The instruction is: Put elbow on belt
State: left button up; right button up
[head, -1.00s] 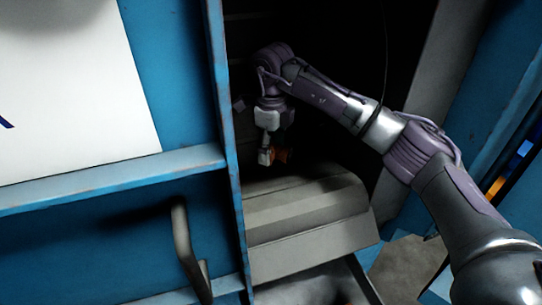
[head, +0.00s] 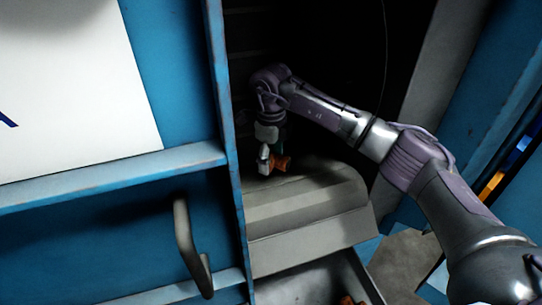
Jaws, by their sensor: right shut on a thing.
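My right gripper (head: 266,160) is inside the dark opening of the blue machine, pointing down. It is shut on a small orange-brown elbow (head: 280,163), which sticks out to the right of the fingers. The elbow is just above or at the back of the grey belt (head: 310,205); I cannot tell whether it touches. The fingers partly hide the elbow. My left gripper is not in view.
A blue door or panel (head: 170,95) with a handle (head: 188,245) stands left of the opening. A grey tray (head: 310,285) below the belt holds a brownish piece (head: 348,300) at the bottom edge. A blue wall (head: 490,110) stands at right.

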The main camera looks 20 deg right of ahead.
aim_at(271, 158)
jog(key=shift+f, duration=0.15)
jog(key=o, duration=1.6)
jog(key=shift+r+p, duration=0.55)
jog(key=shift+r, duration=0.2)
jog(key=shift+r+b, duration=0.35)
jog(key=shift+b, duration=0.05)
notch_tip(271, 158, up, 11)
jog(key=shift+r+b, duration=0.1)
jog(key=shift+b, duration=1.05)
